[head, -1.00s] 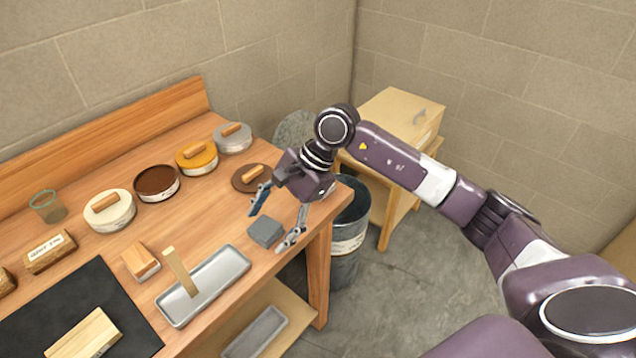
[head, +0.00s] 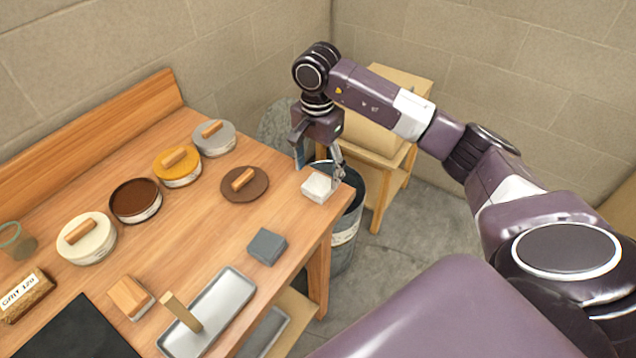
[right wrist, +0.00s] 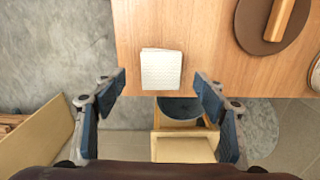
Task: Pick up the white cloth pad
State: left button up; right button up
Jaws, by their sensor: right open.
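The white cloth pad (head: 318,187) lies on the wooden table near its right corner. It also shows in the right wrist view (right wrist: 161,70), ahead of the fingertips and between their lines. My right gripper (head: 318,172) is open and empty, at the pad's far side and partly over the table edge. In the right wrist view my right gripper (right wrist: 161,82) has its two blue-grey fingers spread wide on either side. I cannot tell whether a fingertip touches the pad. My left gripper is not in view.
A brown round lid (head: 245,185) lies left of the pad, and a grey block (head: 267,246) lies nearer. A grey tray (head: 222,303) and several tins stand further left. A bin (head: 347,225) stands below the table's right edge, with a wooden cabinet (head: 400,150) behind.

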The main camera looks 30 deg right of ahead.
aim_at(319, 183)
jog(key=shift+f+p, duration=0.3)
jog(key=shift+f, duration=0.05)
jog(key=shift+w+d+f+p, duration=0.15)
jog(key=shift+f+p, duration=0.2)
jog(key=shift+f, duration=0.25)
jog(key=shift+s+d+f+p, duration=0.1)
jog(key=shift+f+p, duration=0.25)
jog(key=shift+f, duration=0.2)
notch_tip(319, 183, down, 2)
jog(key=shift+w+f, duration=0.1)
jog(key=c, duration=1.1)
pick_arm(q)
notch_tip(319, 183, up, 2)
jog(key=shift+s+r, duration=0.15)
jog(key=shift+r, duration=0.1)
